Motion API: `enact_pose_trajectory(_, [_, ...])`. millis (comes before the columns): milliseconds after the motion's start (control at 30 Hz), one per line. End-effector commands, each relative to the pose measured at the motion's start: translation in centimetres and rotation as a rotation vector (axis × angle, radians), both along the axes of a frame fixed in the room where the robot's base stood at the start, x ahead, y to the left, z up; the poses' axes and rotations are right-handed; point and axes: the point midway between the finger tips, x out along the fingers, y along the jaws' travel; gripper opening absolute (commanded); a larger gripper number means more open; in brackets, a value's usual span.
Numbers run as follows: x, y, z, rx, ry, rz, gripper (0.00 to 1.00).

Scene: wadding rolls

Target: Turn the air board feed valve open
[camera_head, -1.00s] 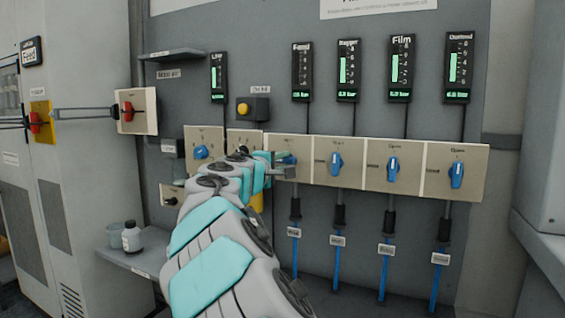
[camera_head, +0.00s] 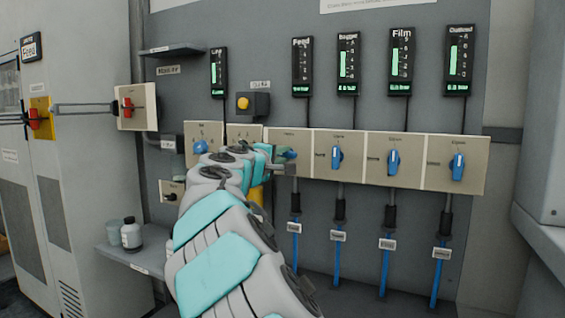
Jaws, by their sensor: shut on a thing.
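The air board (camera_head: 365,147) carries a row of beige valve plates with blue handles. The feed valve (camera_head: 289,154) is the plate under the gauge labelled Feed (camera_head: 302,66). Its blue handle is mostly hidden by my gripper (camera_head: 281,162), which is shut on it. The part of the handle that shows looks roughly sideways, but its exact angle is unclear. My arm comes up from the bottom and covers the lower left of this plate.
Three blue valve handles (camera_head: 337,158) to the right stand roughly upright. Another blue valve (camera_head: 201,147) is at left. A yellow button box (camera_head: 251,104) sits above my arm. Red switches (camera_head: 127,107) are further left. A shelf (camera_head: 135,260) with bottles is at lower left.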

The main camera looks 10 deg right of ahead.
Motion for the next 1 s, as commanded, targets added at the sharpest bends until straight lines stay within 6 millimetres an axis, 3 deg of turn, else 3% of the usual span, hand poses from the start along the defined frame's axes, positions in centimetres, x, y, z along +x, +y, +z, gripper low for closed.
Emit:
enact_pose_trajectory(100, [0.05,0.02,-0.82,0.071,-0.052,0.002,0.00])
enact_pose_trajectory(1000, [0.15,0.09,-0.43,0.761,-0.551,0.005,0.00])
